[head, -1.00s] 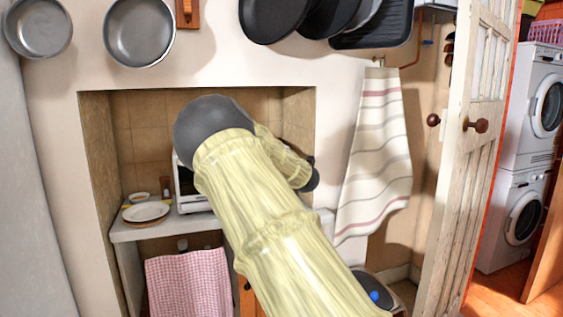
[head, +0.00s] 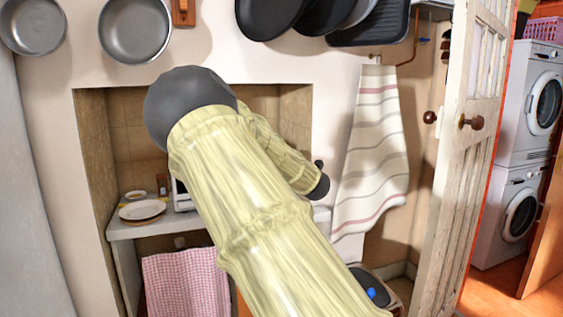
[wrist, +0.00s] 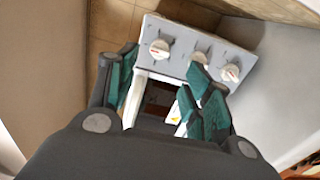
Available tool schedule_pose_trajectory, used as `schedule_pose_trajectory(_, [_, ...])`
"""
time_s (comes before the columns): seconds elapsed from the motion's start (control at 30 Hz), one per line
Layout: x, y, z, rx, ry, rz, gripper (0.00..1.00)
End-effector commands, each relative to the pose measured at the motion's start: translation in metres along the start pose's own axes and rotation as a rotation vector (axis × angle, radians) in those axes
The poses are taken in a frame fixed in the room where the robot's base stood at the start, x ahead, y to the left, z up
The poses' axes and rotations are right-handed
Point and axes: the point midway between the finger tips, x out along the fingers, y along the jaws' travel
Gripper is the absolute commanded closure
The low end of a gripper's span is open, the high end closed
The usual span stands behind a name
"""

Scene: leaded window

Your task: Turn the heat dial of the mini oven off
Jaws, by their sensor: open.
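The mini oven is mostly hidden behind my arm in the head view, where only a strip of its white left side (head: 182,196) shows. In the wrist view its light grey control panel (wrist: 180,62) has three white dials in a row: one on the left (wrist: 160,48), one in the middle (wrist: 200,53) and one on the right (wrist: 230,72). I cannot tell which is the heat dial. My gripper (wrist: 163,70) is open and empty, its teal-padded fingers in front of the oven below the dials. No contact with a dial shows.
The oven stands in a tiled alcove on a counter (head: 128,232), with a plate (head: 142,210) to its left. Alcove walls close in on both sides. Pans (head: 135,30) hang above, and a striped towel (head: 368,150) hangs at the right.

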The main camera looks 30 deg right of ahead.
Motion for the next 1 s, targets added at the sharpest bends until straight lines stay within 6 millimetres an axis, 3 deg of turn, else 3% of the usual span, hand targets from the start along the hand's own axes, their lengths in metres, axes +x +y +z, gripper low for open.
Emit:
schedule_pose_trajectory(0.1, [-0.018,0.0,0.0,0.0,0.0,-0.001,0.5])
schedule_pose_trajectory(0.3, [-0.034,-0.001,0.0,0.0,0.0,0.0,0.5])
schedule_pose_trajectory(0.9, [-0.036,-0.001,0.0,0.0,0.001,-0.001,0.5])
schedule_pose_trajectory(1.0, [-0.037,-0.008,-0.001,0.011,-0.003,-0.012,0.5])
